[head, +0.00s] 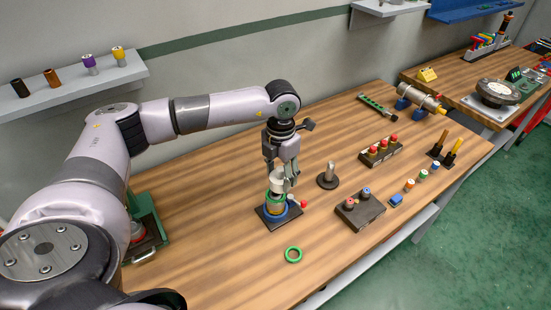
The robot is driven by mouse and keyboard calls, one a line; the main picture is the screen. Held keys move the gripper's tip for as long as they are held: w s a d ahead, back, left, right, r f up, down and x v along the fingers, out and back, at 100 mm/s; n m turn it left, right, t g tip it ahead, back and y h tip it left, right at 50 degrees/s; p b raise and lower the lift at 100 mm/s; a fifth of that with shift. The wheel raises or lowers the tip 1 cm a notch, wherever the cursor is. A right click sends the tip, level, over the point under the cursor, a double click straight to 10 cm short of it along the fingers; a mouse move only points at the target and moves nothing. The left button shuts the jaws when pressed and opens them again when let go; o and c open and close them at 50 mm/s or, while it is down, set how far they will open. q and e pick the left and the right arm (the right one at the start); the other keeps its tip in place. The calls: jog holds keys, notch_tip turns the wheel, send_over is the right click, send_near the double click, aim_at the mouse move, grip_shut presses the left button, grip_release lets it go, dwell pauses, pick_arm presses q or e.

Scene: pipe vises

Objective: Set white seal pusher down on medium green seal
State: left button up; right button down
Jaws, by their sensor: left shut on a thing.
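My left gripper (282,180) points down over the table and is shut on the white seal pusher (276,184). The pusher is upright, at the top of a small fixture (269,211) with blue and yellowish parts on a dark square base. A greenish band shows just under the pusher; I cannot tell whether it is the medium green seal or whether the pusher touches it. A separate green ring (293,254) lies flat on the table in front of the fixture. My right gripper is not in view.
A small red-knobbed part (303,204) sits at the fixture's right. A grey post on a round base (328,176) stands close by to the right. A dark block with two capped pieces (361,212) is further right. The wooden table (215,255) is clear to the front left.

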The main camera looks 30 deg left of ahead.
aim_at(276, 179)
pick_arm(q)
jog(key=n, duration=0.1)
jog(key=a+n, duration=0.1)
jog(key=w+n, duration=0.1)
jog(key=shift+a+r+n+p, duration=0.25)
jog(key=shift+a+n+p, duration=0.05)
jog(key=shift+a, duration=0.05)
jog(key=shift+w+a+n, duration=0.2)
jog(key=shift+a+n, duration=0.2)
jog(key=shift+n, duration=0.4)
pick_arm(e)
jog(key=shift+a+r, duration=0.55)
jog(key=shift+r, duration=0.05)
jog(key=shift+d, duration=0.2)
